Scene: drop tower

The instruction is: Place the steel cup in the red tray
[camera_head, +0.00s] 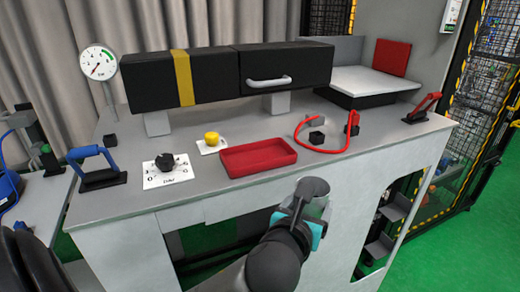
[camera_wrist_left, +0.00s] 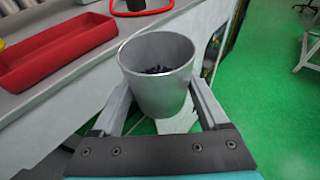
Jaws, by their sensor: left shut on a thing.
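The red tray (camera_head: 258,170) lies empty on the grey bench top; part of it shows at the upper left of the left wrist view (camera_wrist_left: 55,52). The steel cup (camera_wrist_left: 160,95) is between the fingers of my left gripper (camera_wrist_left: 158,108), which is shut on it. Its mouth faces up toward the wrist camera, and small dark pieces lie inside. In the head view my left gripper (camera_head: 308,205) is in front of the bench edge, below and right of the tray. It hides most of the cup there. My right gripper is not in view.
A yellow button (camera_head: 211,139), a black knob (camera_head: 165,161) and a blue-handled clamp (camera_head: 95,165) stand left of the tray. A red loop (camera_head: 322,147) and a red-handled clamp (camera_head: 424,107) are to its right. A black box (camera_head: 215,77) with a handle stands behind.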

